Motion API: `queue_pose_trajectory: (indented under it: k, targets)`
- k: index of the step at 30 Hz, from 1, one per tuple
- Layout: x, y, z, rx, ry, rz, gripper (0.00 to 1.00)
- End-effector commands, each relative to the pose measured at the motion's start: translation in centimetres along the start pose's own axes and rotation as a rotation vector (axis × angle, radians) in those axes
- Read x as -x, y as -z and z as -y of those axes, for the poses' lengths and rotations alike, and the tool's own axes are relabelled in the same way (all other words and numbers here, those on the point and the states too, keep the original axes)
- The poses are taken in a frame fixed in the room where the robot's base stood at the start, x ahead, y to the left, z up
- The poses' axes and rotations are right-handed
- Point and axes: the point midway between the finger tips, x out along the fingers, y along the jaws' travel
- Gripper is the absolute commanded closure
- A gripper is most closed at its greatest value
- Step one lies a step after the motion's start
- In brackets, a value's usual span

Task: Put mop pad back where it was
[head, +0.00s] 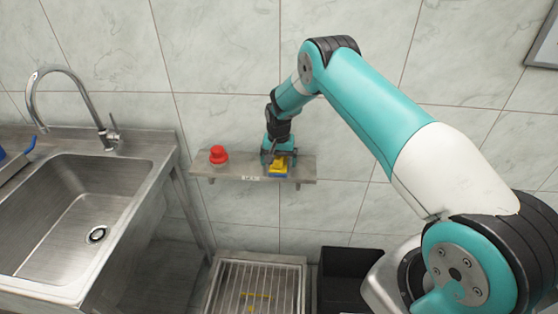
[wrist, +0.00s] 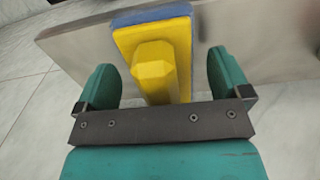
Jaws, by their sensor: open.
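The mop pad (wrist: 125,37) is a yellow block with a raised yellow grip and a blue layer underneath. It rests on the steel wall shelf (head: 240,170); in the head view the pad (head: 279,171) is right of the shelf's middle. My gripper (wrist: 163,80) is open, with one teal finger on each side of the yellow grip. In the wrist view a gap shows between each finger and the grip. In the head view my gripper (head: 279,158) is over the pad and hides part of it.
A red knob-like object (head: 218,155) stands at the shelf's left. A steel sink (head: 70,210) with a tap is at the left. Below the shelf are a slatted metal grate (head: 235,285) and a black bin (head: 345,280). The tiled wall is close behind the shelf.

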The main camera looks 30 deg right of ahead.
Motion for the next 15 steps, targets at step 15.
queue_pose_trajectory:
  k: [15]
  targets:
    - [10.0,0.1,0.0,0.0,0.002,-0.004,0.05]
